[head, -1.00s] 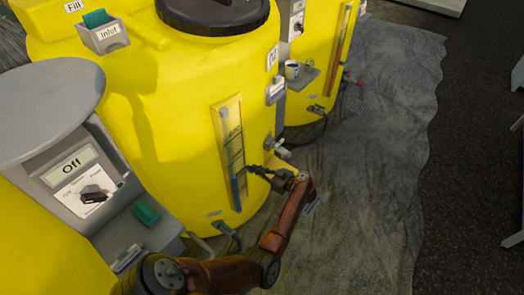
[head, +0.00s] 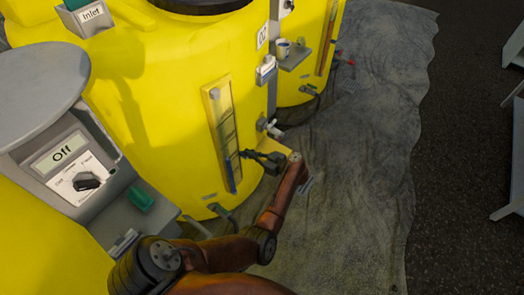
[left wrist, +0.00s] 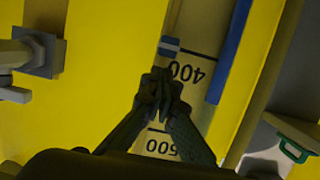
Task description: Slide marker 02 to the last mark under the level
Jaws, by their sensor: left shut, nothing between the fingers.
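The level gauge (head: 205,100) is a tall panel on the front of the yellow tank (head: 160,110) tagged 02. Its blue column (head: 232,173) fills the lower part. The left wrist view shows the scale (left wrist: 200,45) upside down, with 400 and 500; the blue column (left wrist: 233,45) ends between these marks. A small blue-and-white piece, apparently marker 02 (left wrist: 170,46), sits at the 400 line. My left gripper (head: 244,154) is at the gauge's right side. In the wrist view, its shut, empty fingertips (left wrist: 160,76) are just on the 500 side of the marker; contact is unclear. My right gripper is out of view.
A valve (head: 270,128) sticks out right of the gauge, and an outlet pipe (head: 222,212) is below it. A grey control box (head: 60,165) reading Off stands at left. A mug (head: 283,48) rests on a small shelf. The ground sheet (head: 350,150) at right is clear.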

